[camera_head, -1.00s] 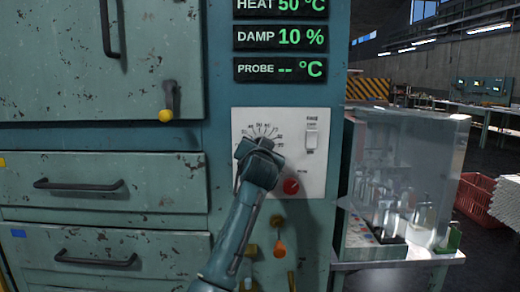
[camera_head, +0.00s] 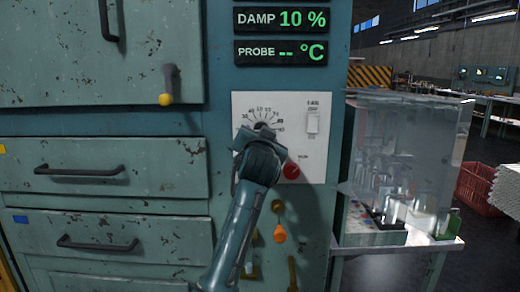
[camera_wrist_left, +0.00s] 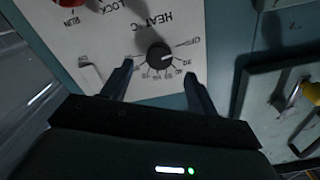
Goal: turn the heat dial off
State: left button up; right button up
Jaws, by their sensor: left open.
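The heat dial (camera_wrist_left: 160,57) is a round black knob on a white control panel (camera_head: 240,104). In the left wrist view the panel appears upside down, with a number scale, an OFF mark and the words HEAT °C by the dial. My left gripper (camera_wrist_left: 159,72) is open, with one finger to each side of the dial; I cannot tell whether they touch it. In the head view my left gripper (camera_head: 260,138) covers most of the dial, and the scale arc shows above it. Where the dial points is not clear. My right gripper is not in view.
A red button (camera_head: 291,170) and a switch (camera_head: 312,122) sit on the same panel. An orange knob (camera_head: 280,234) hangs below. A yellow-tipped handle (camera_head: 166,98) is at the left. A clear case (camera_head: 405,150) with glassware stands at the right.

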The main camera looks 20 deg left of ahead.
pick_arm(q)
jog(key=v, duration=0.7)
jog(key=shift+s+b, duration=0.35)
jog(key=shift+d, duration=0.15)
